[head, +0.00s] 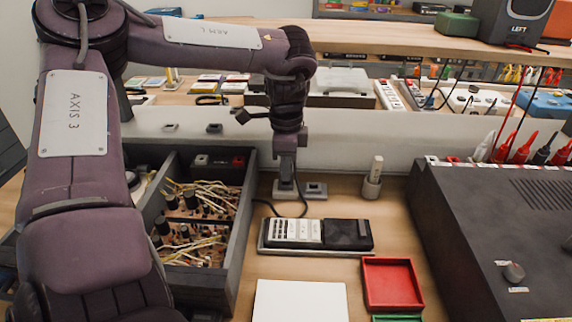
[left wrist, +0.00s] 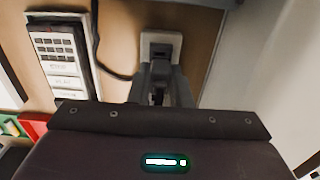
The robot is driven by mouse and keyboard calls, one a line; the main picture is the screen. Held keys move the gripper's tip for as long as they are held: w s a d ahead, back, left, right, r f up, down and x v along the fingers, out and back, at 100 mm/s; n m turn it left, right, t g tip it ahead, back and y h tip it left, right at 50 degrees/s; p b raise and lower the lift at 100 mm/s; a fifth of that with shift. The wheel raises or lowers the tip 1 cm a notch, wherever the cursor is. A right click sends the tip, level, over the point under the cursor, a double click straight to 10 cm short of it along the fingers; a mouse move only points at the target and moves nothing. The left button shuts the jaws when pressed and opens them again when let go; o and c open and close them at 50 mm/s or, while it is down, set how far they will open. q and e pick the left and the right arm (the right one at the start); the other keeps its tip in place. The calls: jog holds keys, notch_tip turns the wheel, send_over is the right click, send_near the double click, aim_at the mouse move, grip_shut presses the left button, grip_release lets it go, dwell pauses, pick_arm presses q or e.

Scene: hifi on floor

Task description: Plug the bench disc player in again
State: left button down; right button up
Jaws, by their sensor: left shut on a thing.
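My left gripper (head: 286,182) points straight down at a pale double socket block (head: 316,188) on the bench. It is shut on a dark plug (left wrist: 157,96), mostly hidden between the fingers. I cannot tell whether the plug is seated in the other socket. A dark cord (head: 262,203) curves from the gripper to the black disc player (head: 348,235), which has a white key panel. My right gripper is not in view.
A grey divided box (head: 238,232) with wired circuit boards stands left of the gripper. A pen holder (head: 372,188), a red tray (head: 392,284) and a large dark unit (head: 490,240) lie to the right. A pale low wall (head: 350,135) runs behind. A white sheet (head: 300,301) lies in front.

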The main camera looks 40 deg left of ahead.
pick_arm(q)
jog(key=shift+f+b, duration=0.75)
jog(key=shift+f, duration=0.1)
dwell(2.4)
jog(key=c, duration=1.3)
grip_release()
jog(key=shift+o, duration=0.2)
